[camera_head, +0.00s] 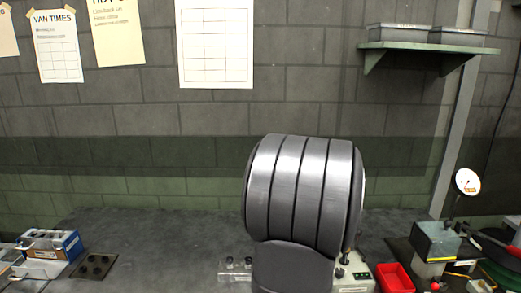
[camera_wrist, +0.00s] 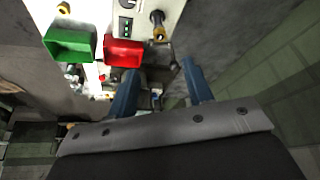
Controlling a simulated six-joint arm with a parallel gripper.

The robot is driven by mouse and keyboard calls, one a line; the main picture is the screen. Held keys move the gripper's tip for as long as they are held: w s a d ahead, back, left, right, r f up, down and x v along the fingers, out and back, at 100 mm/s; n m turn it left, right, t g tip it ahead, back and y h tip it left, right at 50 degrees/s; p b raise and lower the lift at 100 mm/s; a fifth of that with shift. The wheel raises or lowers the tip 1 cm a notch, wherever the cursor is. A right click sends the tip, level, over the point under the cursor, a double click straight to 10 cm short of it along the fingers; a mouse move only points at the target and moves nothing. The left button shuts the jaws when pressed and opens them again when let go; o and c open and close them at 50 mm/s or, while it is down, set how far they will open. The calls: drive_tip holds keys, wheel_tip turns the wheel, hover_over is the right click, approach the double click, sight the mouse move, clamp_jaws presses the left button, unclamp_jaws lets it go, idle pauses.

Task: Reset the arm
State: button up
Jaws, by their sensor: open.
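My gripper (camera_wrist: 160,72) shows in the wrist view as two blue fingers that stand apart, with no object visible between them. Its tips point toward a bench area with a red bin and a green bin. In the head view a large grey banded part of my own arm fills the lower middle. It hides my gripper and part of the bench there.
A red bin (camera_head: 397,278) stands right of my arm, beside a machine with a round gauge (camera_head: 467,181). The green bin (camera_wrist: 70,44) shows in the wrist view. A blue box (camera_head: 55,244) and dark holed plate (camera_head: 93,265) lie left. Bench (camera_head: 150,235) between is clear.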

drive_tip(key=x, duration=1.2)
drive_tip(key=shift+f, duration=0.25)
wheel_tip(320, 180, up, 7)
drive_tip(key=shift+r, duration=0.65)
drive_tip(key=o, duration=0.3)
drive_tip(key=shift+s+r, duration=0.1)
drive_tip(key=o, duration=0.7)
drive_tip(key=r, duration=0.1)
drive_tip(key=s+r+m, duration=0.1)
drive_tip(key=r+m, duration=0.1)
drive_tip(key=shift+s+d+r+y, duration=0.25)
drive_tip(key=shift+d+r+y, duration=0.05)
drive_tip(key=shift+d+r, duration=0.1)
drive_tip(key=shift+o, duration=0.9)
drive_tip(key=s+r+m+t, duration=0.1)
drive_tip(key=s+r+m, duration=0.2)
drive_tip(key=r, duration=0.4)
drive_tip(key=shift+s+r+m+t+y, duration=0.3)
drive_tip(key=shift+s+r+m+y, duration=0.1)
drive_tip(key=shift+m, duration=0.3)
drive_tip(key=x, duration=0.9)
drive_tip(key=shift+w+d+f, duration=0.15)
drive_tip(key=shift+f, duration=0.15)
